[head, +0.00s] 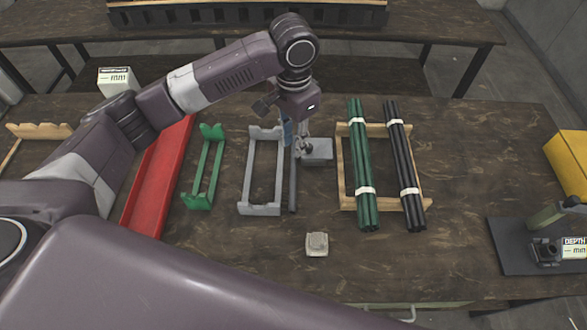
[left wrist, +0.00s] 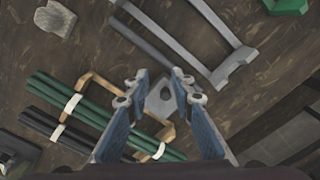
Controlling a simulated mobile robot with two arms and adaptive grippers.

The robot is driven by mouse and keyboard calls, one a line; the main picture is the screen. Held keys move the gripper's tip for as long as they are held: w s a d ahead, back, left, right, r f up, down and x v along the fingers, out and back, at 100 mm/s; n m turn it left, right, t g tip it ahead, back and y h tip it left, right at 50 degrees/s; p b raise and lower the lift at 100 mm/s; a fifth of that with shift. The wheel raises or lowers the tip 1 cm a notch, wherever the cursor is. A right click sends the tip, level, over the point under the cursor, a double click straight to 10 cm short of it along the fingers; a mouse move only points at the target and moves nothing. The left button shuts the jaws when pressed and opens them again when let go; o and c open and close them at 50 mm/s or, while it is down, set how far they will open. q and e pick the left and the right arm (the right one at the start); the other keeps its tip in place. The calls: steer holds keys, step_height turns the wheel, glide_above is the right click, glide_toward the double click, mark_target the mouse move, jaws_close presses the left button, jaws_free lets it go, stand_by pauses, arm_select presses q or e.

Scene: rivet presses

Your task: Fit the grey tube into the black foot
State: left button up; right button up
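The grey tube (head: 293,185) lies on the table along the right side of the grey cradle; it also shows in the left wrist view (left wrist: 145,42). A dark grey plate-like piece (head: 319,150) with a small hole sits just right of my left gripper (head: 295,143); it may be the black foot, though it looks grey. In the left wrist view the piece (left wrist: 162,100) shows between and beyond the fingertips of my left gripper (left wrist: 160,85). The fingers are apart, with no visible grip on it. My right gripper is not in view.
A grey cradle (head: 246,178), a green cradle (head: 192,190) and a red tray (head: 152,185) stand left. Green rods (head: 361,160) and black rods (head: 402,160) lie across a wooden rack (head: 343,180). A beige block (head: 316,244) sits in front. A depth gauge (head: 545,251) is right.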

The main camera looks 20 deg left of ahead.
mark_target(293, 172)
arm_select(q)
step_height(293, 172, down, 3)
steer(key=m, duration=2.1)
steer(key=shift+s+a+r+b, duration=0.15)
steer(key=shift+b, duration=0.2)
steer(key=m, duration=0.5)
steer(key=shift+f, duration=0.3)
steer(key=shift+f+p, duration=0.5)
steer(key=shift+f, duration=3.4)
steer(key=shift+d, duration=0.2)
jaws_close()
